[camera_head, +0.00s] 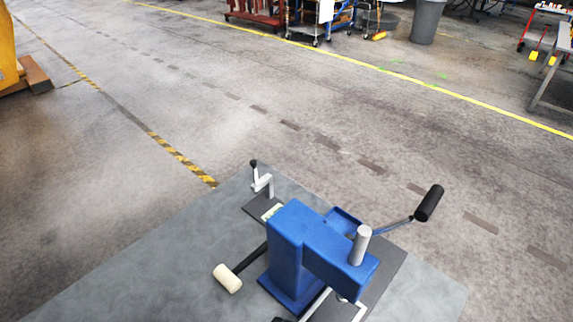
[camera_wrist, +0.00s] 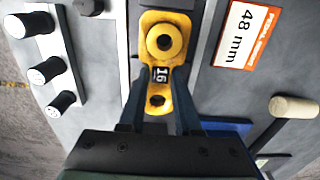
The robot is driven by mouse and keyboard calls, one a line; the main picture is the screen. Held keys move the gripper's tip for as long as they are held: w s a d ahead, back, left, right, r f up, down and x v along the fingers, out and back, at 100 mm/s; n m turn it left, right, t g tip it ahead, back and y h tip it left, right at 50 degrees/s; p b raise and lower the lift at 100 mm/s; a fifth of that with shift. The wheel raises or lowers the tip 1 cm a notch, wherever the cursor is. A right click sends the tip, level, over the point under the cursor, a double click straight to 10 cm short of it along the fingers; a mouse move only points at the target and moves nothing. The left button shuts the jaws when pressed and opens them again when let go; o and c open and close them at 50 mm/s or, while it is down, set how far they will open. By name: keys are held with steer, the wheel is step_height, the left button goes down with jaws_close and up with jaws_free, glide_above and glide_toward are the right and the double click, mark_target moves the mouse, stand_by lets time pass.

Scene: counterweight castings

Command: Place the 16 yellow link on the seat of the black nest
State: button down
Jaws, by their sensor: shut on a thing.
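My gripper and the link are not clearly seen in the head view.
A blue press (camera_head: 290,255) with a black-gripped lever (camera_head: 428,203) and a cream knob (camera_head: 228,278) stands on the grey tabletop (camera_head: 150,270).

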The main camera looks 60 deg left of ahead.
steer(key=shift+f, duration=0.35)
steer(key=shift+s+d+f, duration=0.1)
steer(key=shift+s+f, duration=0.1)
steer(key=shift+f, duration=0.05)
steer(key=c, duration=0.6)
jaws_free()
steer(key=shift+s+f+b, duration=0.1)
steer(key=shift+f+b, duration=0.05)
steer(key=shift+b, duration=0.15)
steer(key=shift+d, duration=0.15)
step_height(320, 180, up, 14)
steer(key=shift+w+a+f, duration=0.2)
steer(key=shift+w+a, duration=0.05)
steer(key=shift+w, duration=0.05)
